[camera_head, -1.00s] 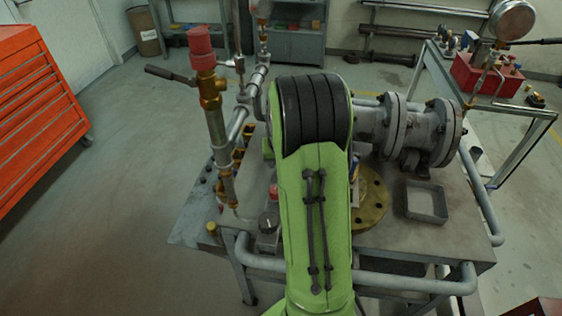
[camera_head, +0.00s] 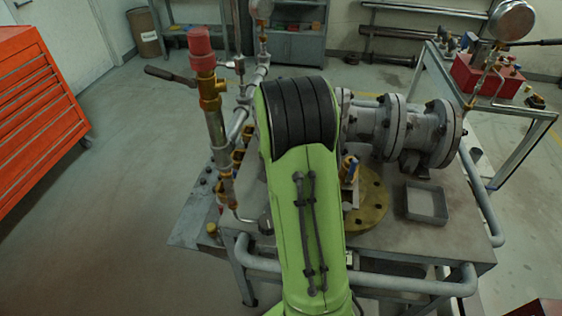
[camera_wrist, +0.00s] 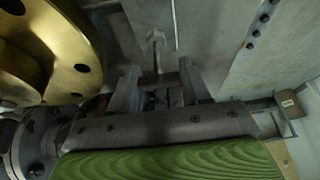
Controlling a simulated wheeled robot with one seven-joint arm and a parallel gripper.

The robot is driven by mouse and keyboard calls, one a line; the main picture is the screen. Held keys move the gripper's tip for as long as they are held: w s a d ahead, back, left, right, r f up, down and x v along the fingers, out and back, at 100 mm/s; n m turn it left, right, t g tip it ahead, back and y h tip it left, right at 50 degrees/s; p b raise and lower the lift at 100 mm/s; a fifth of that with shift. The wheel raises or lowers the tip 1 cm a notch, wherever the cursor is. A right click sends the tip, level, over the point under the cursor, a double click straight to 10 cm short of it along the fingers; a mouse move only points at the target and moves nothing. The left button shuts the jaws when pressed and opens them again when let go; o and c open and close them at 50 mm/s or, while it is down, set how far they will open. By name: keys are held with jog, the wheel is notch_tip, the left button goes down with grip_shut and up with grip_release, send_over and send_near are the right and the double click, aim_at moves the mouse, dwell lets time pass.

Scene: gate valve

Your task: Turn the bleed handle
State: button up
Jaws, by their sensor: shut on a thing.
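In the wrist view my gripper (camera_wrist: 160,82) has its two grey fingers closed in around a small dark bar with a thin metal stem, which seems to be the bleed handle (camera_wrist: 158,58). The stem runs up to a small hexagonal end. The grip point lies in shadow, so the exact contact is hard to see. In the head view my green arm hides the gripper and this handle.
A grey flanged valve body (camera_head: 395,130), an open grey tray (camera_head: 427,203) and a red-capped pipe (camera_head: 212,110) stand around. A red tool cabinet (camera_head: 40,110) is left.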

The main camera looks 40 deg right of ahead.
jog(key=o, duration=1.1)
jog(key=shift+c, duration=0.2)
jog(key=p+v, duration=0.4)
jog(key=v, duration=1.1)
jog(key=shift+a+r, duration=0.15)
jog(key=shift+r, duration=0.2)
jog(key=shift+s, duration=0.15)
